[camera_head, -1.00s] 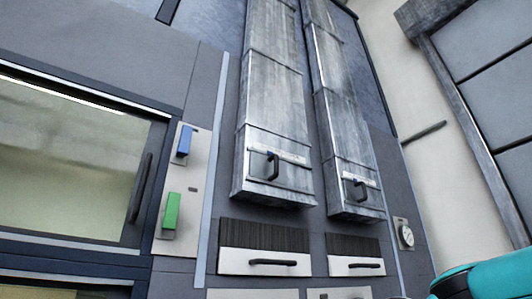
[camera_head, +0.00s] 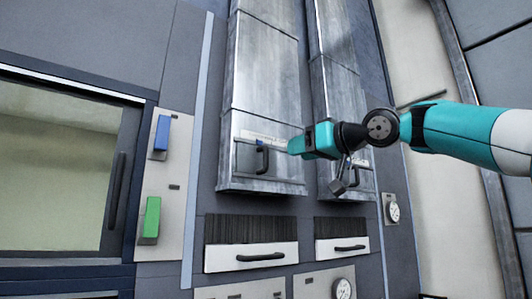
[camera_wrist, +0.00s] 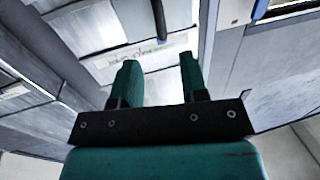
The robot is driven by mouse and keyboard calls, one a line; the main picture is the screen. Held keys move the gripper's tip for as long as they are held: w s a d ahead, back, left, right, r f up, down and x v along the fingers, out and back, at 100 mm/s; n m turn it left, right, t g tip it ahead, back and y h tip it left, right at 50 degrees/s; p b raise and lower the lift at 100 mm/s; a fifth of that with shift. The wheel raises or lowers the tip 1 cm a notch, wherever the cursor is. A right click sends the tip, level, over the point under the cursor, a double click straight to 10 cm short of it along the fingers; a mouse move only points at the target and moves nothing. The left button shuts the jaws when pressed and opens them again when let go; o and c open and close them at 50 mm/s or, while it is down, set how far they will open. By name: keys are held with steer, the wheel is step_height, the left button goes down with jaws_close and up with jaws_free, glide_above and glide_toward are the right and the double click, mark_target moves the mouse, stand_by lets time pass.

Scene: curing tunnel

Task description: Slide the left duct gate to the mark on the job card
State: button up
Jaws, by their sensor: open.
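The left duct gate (camera_head: 246,162) is a grey metal plate at the lower end of the left duct. Its dark upright handle (camera_head: 262,158) stands out from it, and a pale scale strip (camera_head: 270,139) runs above. My gripper (camera_head: 291,147) is just right of the handle in the head view, with fingers toward the duct. In the wrist view, my open gripper (camera_wrist: 158,66) has two teal fingers with nothing between them. The dark handle (camera_wrist: 159,18) is beyond the fingertips, apart from them. The strip's markings are too blurred to read. I cannot make out a job card.
The right duct (camera_head: 340,100) has a similar gate, partly hidden by my arm. Brush-fronted drawers (camera_head: 251,257) are below. Blue (camera_head: 161,133) and green (camera_head: 152,217) levers are at left, beside a glazed door (camera_head: 60,170).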

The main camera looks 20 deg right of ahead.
mark_target(266, 159)
steer(key=shift+p+x, duration=2.6)
steer(key=shift+x, duration=3.15)
jaws_close()
